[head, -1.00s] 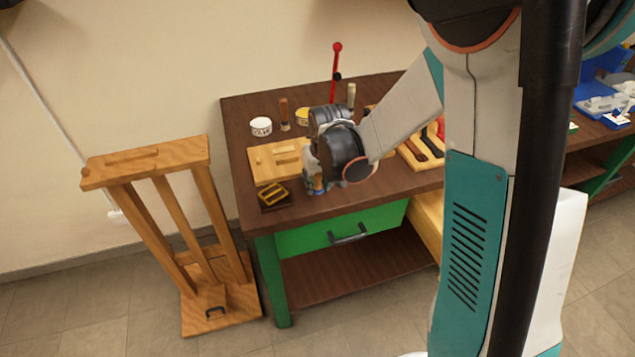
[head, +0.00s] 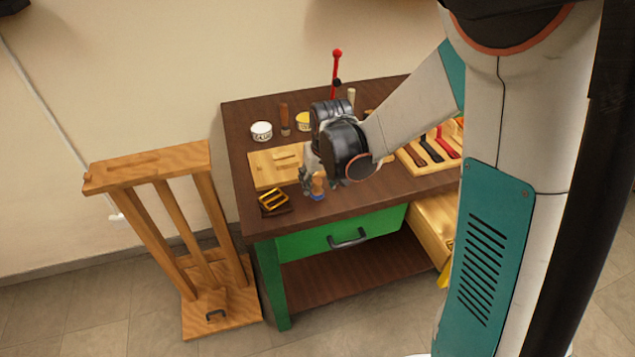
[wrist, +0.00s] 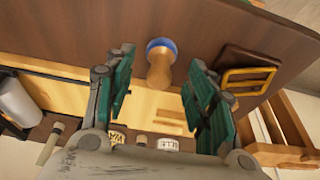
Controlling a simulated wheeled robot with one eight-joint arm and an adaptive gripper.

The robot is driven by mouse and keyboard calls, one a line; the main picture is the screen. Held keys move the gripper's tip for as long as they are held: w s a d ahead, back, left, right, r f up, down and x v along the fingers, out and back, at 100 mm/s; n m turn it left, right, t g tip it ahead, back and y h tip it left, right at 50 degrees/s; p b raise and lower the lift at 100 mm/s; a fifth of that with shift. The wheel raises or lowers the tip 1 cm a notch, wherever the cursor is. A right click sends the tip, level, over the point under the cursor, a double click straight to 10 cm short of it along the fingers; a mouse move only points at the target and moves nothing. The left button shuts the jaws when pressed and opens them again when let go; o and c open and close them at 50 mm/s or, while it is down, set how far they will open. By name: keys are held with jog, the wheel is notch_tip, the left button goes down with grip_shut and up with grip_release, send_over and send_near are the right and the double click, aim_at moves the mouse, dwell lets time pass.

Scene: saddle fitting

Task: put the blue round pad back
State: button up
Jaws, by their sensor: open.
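The blue round pad (wrist: 161,43) with its wooden knob handle (wrist: 160,70) stands on the brown bench top near the front edge. It also shows in the head view (head: 318,196), just under my gripper and partly hidden by it. My gripper (wrist: 160,58) is open, with one teal-padded finger on each side of the handle in the wrist view. Nothing is held, and I cannot tell how far above or beside the handle the fingertips are.
A dark block with a yellow frame (head: 273,202) lies left of the pad. A pale wooden board (head: 265,170), a white tub (head: 261,131) and a red-knobbed lever (head: 336,75) stand behind. A tool tray (head: 425,155) is right. A wooden stand (head: 150,165) is left of the bench.

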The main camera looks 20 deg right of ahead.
jog(key=s+r+t+p, duration=0.1)
jog(key=s+r, duration=0.5)
jog(key=r, duration=0.2)
jog(key=s+r+t+p, duration=0.1)
jog(key=s+r+p, duration=0.1)
jog(key=s+r, duration=0.55)
jog(key=s+r+t, duration=0.1)
jog(key=s+r, duration=0.2)
jog(key=s, duration=0.5)
jog(key=shift+s+r+t, duration=0.25)
jog(key=shift+r+t, duration=0.05)
jog(key=shift+t, duration=0.1)
